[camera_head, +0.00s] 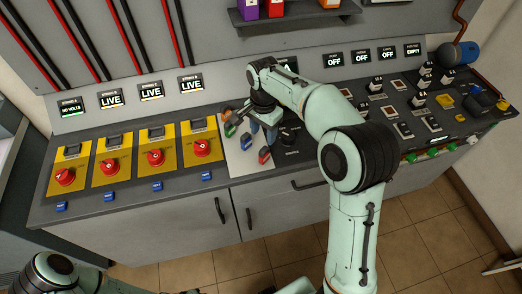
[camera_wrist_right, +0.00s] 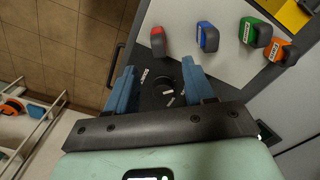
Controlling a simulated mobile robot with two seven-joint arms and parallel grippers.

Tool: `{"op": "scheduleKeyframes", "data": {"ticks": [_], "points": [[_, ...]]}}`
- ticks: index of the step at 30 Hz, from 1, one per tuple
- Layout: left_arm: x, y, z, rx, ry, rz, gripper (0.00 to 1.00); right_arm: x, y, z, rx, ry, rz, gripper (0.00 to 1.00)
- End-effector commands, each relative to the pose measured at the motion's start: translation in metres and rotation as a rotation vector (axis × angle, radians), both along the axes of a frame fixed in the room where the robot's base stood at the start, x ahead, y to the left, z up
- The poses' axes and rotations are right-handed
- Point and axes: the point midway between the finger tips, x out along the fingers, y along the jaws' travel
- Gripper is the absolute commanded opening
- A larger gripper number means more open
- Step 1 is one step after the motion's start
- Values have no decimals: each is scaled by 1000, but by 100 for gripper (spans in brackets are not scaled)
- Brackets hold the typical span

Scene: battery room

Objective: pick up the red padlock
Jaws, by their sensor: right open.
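The red padlock (camera_head: 264,156) lies near the front edge of a white mat on the counter. It also shows in the wrist view (camera_wrist_right: 159,42), ahead of and between the fingertips, apart from them. My right gripper (camera_wrist_right: 157,68) is open and empty, its two blue fingers spread. In the head view the right gripper (camera_head: 265,122) hangs over the mat's right side, just behind the red padlock. My left gripper is out of view.
A blue padlock (camera_wrist_right: 207,37), a green padlock (camera_wrist_right: 255,31) and an orange padlock (camera_wrist_right: 281,52) share the white mat (camera_wrist_right: 232,70). A black knob (camera_wrist_right: 163,84) shows between the fingers. Yellow panels with red rotary switches (camera_head: 155,156) stand left; switches crowd the right.

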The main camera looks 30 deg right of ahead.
Motion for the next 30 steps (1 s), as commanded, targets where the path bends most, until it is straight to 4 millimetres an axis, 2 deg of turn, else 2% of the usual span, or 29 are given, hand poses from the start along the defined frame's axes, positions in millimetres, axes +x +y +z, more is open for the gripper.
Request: {"op": "scheduleKeyframes", "data": {"ticks": [1,6,14,22,30], "points": [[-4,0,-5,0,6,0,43,-2,0,-15,-1,7,0,53],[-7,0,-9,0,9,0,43,-2,0,-45,0,6,1,53],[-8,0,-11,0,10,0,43,-1,1,-65,1,4,2,53],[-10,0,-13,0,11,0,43,-2,3,-103,0,4,1,53],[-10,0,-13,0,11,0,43,-2,3,-111,1,0,2,53]]}}
